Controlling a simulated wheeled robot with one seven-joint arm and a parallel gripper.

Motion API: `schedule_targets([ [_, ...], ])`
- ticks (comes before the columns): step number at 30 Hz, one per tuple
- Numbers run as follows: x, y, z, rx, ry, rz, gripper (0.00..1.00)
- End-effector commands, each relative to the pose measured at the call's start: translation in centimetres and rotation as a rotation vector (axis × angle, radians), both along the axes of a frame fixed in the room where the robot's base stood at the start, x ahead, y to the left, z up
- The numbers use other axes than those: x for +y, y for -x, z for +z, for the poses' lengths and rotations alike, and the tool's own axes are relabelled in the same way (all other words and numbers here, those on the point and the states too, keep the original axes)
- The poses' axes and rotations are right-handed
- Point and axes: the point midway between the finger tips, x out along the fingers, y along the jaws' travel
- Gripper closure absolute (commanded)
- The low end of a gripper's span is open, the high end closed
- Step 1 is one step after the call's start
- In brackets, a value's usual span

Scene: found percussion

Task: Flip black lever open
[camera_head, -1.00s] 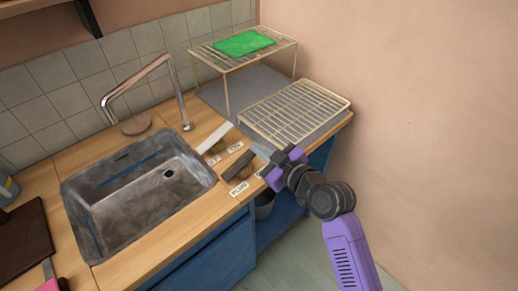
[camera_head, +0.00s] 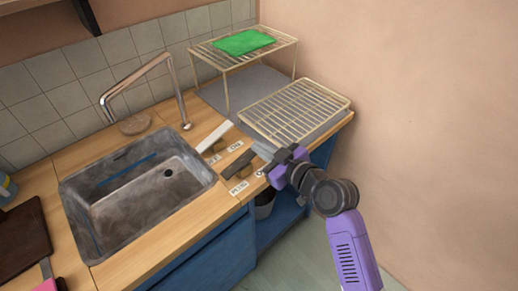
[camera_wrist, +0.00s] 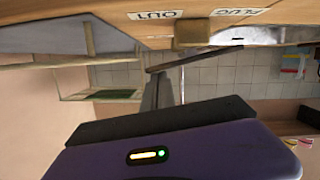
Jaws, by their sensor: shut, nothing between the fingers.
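The black lever (camera_head: 238,164) sits on the wooden counter to the right of the sink, pointing up and right in the head view. It also shows in the wrist view as a slanted dark bar (camera_wrist: 205,57). My gripper (camera_head: 260,151) is shut and empty, its grey fingertips close to the lever's right end. In the wrist view the fingertips (camera_wrist: 158,84) overlap the lever's end; I cannot tell whether they touch. A white lever (camera_head: 214,136) lies just behind the black one.
The sink (camera_head: 75,205) with its tap (camera_head: 178,95) lies left of the levers. A wire rack (camera_head: 300,108) stands behind my gripper, and a raised rack (camera_head: 205,46) holds a green cloth (camera_head: 243,42). The wall (camera_head: 430,120) is on the right. White labels (camera_head: 239,187) lie by the levers.

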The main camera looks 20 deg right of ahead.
Motion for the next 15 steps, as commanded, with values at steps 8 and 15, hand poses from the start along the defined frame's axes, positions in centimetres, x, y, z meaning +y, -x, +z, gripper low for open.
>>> schedule_targets([
  [8, -0.7, -0.3, -1.0, 0.049, -0.153, -0.002, 1.00],
  [15, -1.2, -0.4, -1.9, 0.104, -0.321, -0.001, 1.00],
])
